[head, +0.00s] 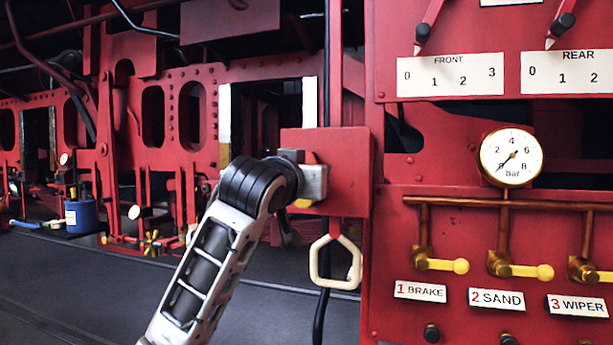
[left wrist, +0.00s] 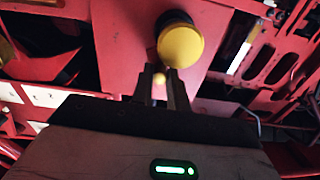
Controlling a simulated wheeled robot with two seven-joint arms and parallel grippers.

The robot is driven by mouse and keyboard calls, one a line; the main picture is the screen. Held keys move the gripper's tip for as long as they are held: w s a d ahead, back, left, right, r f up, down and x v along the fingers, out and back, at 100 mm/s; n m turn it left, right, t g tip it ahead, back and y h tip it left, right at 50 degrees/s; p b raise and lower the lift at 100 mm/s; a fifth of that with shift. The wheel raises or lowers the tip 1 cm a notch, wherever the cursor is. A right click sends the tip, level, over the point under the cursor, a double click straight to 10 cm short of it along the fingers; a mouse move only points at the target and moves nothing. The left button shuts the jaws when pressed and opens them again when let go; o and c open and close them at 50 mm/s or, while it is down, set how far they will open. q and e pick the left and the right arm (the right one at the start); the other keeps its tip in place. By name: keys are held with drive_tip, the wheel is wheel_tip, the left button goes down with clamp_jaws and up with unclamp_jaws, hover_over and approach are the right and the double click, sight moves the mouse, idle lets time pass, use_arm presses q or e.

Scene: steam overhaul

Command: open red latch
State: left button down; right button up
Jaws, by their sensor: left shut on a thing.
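A red box-like panel (head: 350,165) stands on a red post in the middle of the head view. I cannot make out which part is the red latch. A larger round yellow knob with a dark collar (left wrist: 181,47) sits just beyond the fingertips on a red plate (left wrist: 135,30). My right gripper is in neither view.
A cream ring handle (head: 335,262) hangs below the panel. To the right is a red wall with a pressure gauge (head: 510,157), copper pipes and yellow-handled valves (head: 440,264). A blue can (head: 82,215) stands at the far left. The dark floor (head: 60,285) at lower left is clear.

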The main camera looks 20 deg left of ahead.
use_arm(q)
drive_tip(key=n, duration=0.3)
drive_tip(key=d+r+n, duration=0.1)
drive_tip(key=n, duration=0.3)
drive_tip(key=r+n, duration=0.1)
drive_tip(key=n, duration=0.3)
drive_tip(key=shift+d+r, duration=0.1)
drive_tip(key=shift+d, duration=0.25)
idle(0.4)
drive_tip(key=c, duration=1.4)
unclamp_jaws()
drive_tip(key=shift+o, duration=0.2)
drive_tip(key=shift+s, duration=0.1)
